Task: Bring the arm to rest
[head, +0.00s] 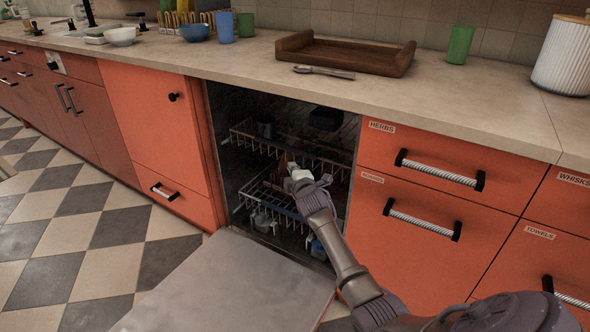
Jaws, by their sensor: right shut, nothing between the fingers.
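My right arm reaches in from the lower right, and its gripper (297,177) is at the mouth of the open dishwasher, in front of the racks. The gripper is shut and looks small and pale from here, with no object seen in it. My left gripper is not in the picture.
The dishwasher door (225,285) is folded down, and its racks (265,195) hold some dishes. Orange drawers (425,225) with bar handles stand to its right. The counter (260,62) above bears a wooden tray (345,55), cups and a white canister (566,60). The tiled floor at left is clear.

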